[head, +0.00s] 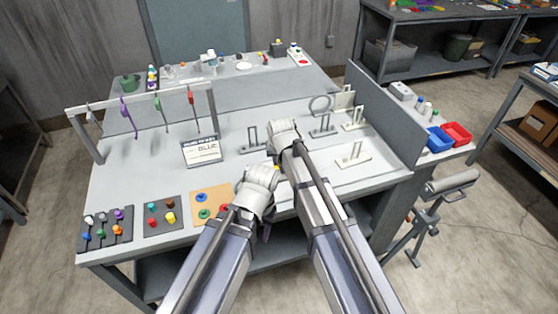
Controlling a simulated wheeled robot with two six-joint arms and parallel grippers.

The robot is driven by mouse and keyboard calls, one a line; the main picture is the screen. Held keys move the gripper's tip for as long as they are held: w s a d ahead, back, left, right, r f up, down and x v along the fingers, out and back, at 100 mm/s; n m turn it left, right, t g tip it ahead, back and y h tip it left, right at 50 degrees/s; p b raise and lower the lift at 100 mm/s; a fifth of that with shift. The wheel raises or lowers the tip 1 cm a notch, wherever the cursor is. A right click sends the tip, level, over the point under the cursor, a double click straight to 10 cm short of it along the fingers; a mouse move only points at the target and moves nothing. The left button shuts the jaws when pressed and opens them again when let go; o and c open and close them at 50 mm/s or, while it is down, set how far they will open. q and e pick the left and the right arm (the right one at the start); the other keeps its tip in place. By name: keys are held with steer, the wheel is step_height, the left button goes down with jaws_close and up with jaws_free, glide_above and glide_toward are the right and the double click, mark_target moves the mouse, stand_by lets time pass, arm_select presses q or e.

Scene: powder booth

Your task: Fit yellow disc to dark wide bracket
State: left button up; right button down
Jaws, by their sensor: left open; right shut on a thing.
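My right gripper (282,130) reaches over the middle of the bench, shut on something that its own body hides. My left gripper (262,178) is lower and nearer, open, above the front part of the bench. A small yellow patch (277,168) shows between the two grippers; it may be part of the yellow disc, but I cannot tell how it is held. A dark bracket (252,141) with two uprights stands just left of my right gripper. Another dark bracket (322,128) stands to its right, below a grey ring. I cannot tell which is the wide one.
Cream brackets (354,158) stand at the right by a grey partition (385,120). An orange board (197,210) with coloured discs, dark peg trays (105,232) and a sign reading BLUE (201,151) are at the left. A rail (140,95) with hanging tools stands behind.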

steer(key=shift+d, duration=0.2)
steer(key=shift+f, duration=0.2)
steer(key=shift+f+b, duration=1.65)
steer(key=shift+b, duration=0.25)
steer(key=shift+f+b, duration=0.35)
steer(key=shift+f, duration=0.05)
steer(key=c, duration=0.8)
jaws_free()
steer(key=shift+o, duration=0.2)
steer(key=shift+r, duration=0.15)
steer(key=p+v, duration=0.7)
steer(key=shift+r, duration=0.3)
